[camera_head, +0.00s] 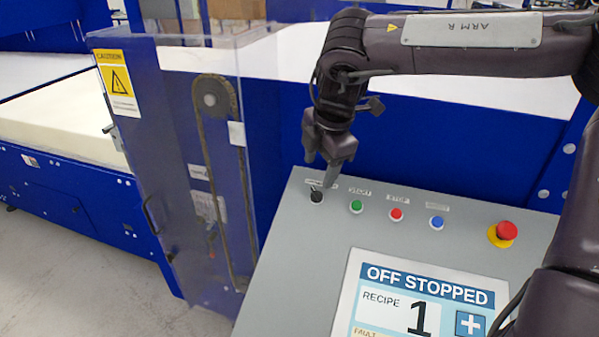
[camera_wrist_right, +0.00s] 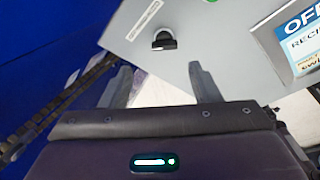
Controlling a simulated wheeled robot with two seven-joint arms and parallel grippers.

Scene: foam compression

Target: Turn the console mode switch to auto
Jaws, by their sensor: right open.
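The console (camera_head: 290,250) is a grey sloped panel. Its mode switch (camera_head: 317,196) is a small black knob at the panel's upper left, under a small label. The screen (camera_head: 420,300) reads OFF STOPPED. My right gripper (camera_head: 323,172) is just above the switch, pointing down, open and empty. In the right wrist view the switch (camera_wrist_right: 163,41) lies ahead of the two spread fingers (camera_wrist_right: 160,82), apart from them. My left gripper is not in view.
Beside the switch are a green button (camera_head: 356,207), a red button (camera_head: 396,214), a blue button (camera_head: 436,222) and a red emergency stop (camera_head: 503,233). A clear guard door (camera_head: 180,170) with a caution label stands at the left.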

